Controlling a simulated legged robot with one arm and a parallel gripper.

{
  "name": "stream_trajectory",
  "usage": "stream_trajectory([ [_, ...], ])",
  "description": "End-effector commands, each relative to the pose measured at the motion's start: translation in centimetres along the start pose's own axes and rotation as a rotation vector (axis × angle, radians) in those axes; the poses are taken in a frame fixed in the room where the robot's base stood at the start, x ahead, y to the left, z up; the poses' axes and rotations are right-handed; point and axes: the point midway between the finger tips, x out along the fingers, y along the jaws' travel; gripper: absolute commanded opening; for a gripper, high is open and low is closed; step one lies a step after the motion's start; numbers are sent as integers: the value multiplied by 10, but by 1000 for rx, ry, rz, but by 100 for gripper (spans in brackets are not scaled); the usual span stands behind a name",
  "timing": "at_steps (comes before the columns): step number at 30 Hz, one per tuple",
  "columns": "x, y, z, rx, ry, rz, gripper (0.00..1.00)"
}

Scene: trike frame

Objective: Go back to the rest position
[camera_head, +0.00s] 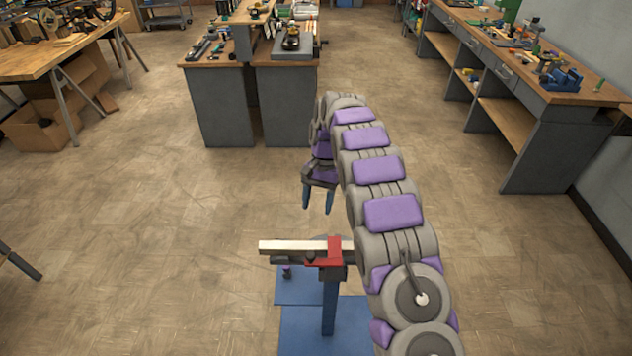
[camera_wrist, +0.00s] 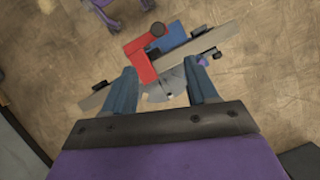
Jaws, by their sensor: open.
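My gripper (camera_head: 318,198) hangs at the end of my purple and grey arm, its blue fingers pointing down. In the wrist view its two fingers (camera_wrist: 162,94) are spread apart with nothing held between them. Below it stands a blue stand (camera_head: 329,305) with a red clamp part (camera_head: 333,252) and a light metal bar (camera_head: 290,247) lying across its top. In the wrist view the red part (camera_wrist: 140,60) and the bar (camera_wrist: 98,98) lie beyond the fingertips. The gripper looks apart from them. My arm hides the right end of the bar in the head view.
A grey workbench (camera_head: 222,108) with tools stands at the back middle. A long bench (camera_head: 565,97) with tools and a blue vise (camera_head: 562,80) runs along the right. A wooden table (camera_head: 40,62) with cardboard boxes (camera_head: 38,132) beneath is at the left.

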Motion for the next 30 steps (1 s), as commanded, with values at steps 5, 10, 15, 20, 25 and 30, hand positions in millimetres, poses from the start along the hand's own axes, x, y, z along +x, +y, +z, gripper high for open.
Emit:
stream_trajectory([
  [5,-1,0,0,0,1,0,58],
  [10,-16,11,13,-5,16,3,58],
  [15,-41,35,42,-16,41,10,58],
  [20,-62,60,75,-33,69,17,58],
  [25,-76,88,113,-52,94,25,58],
  [30,-83,115,155,-78,115,32,58],
])
